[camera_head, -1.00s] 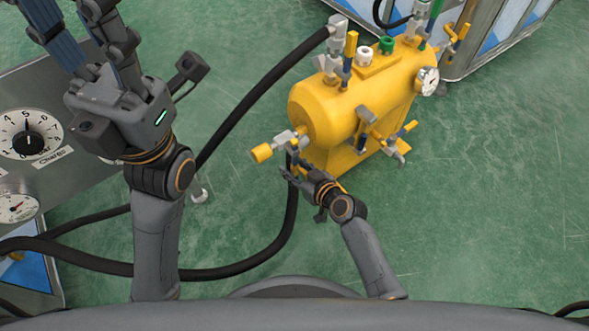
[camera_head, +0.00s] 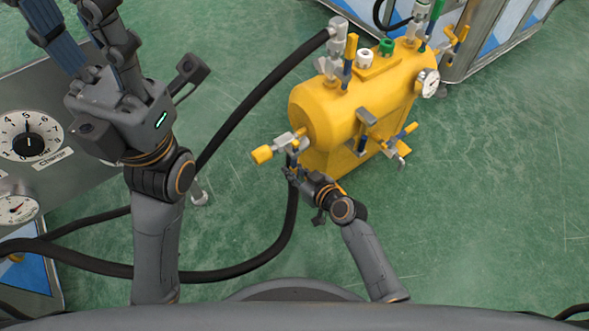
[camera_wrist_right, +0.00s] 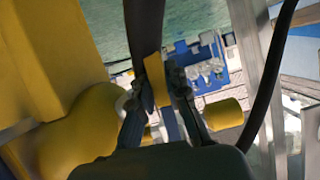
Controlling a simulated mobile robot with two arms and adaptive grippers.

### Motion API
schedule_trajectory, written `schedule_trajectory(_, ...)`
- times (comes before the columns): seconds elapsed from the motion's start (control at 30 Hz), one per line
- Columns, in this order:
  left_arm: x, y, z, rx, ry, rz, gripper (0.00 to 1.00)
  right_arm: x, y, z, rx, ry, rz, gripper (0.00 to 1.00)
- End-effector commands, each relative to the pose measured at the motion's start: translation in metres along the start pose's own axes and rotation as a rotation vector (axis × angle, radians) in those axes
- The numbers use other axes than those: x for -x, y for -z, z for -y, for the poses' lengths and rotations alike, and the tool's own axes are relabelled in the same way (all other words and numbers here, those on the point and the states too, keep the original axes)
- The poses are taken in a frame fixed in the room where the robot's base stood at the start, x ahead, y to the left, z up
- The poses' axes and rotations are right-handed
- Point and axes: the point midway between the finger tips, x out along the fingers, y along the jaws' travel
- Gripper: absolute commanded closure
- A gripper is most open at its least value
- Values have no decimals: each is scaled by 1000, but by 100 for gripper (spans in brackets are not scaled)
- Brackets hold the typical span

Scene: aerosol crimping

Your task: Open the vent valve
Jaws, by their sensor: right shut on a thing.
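The yellow tank (camera_head: 325,105) stands on the floor and carries several valves with blue and yellow handles. At its near left end is a grey valve (camera_head: 290,143) with a yellow end piece (camera_head: 261,154). I cannot tell from a label which is the vent valve. My right gripper (camera_head: 292,172) is below this end valve, shut on its lever handle. In the right wrist view the handle (camera_wrist_right: 157,88), yellow at its tip and blue below, sits between the fingers (camera_wrist_right: 160,95). My left gripper (camera_head: 78,18) is raised at upper left, fingers apart and empty.
A black hose (camera_head: 262,92) runs from the tank's top valve, and another (camera_head: 285,230) curves below the end valve. A grey panel with dials (camera_head: 85,150) is at left. A metal cabinet (camera_head: 490,60) stands behind the tank. Green floor at right is clear.

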Motion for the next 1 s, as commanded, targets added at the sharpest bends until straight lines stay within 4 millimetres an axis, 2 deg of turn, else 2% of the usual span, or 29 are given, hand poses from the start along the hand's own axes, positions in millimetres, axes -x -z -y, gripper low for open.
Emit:
schedule_trajectory(0.6,-4,3,-2,-6,-13,-37,60,2,5,32,-391,163,1,100)
schedule_trajectory(1.0,-11,7,-3,-9,-23,-66,60,4,10,40,-509,210,0,100)
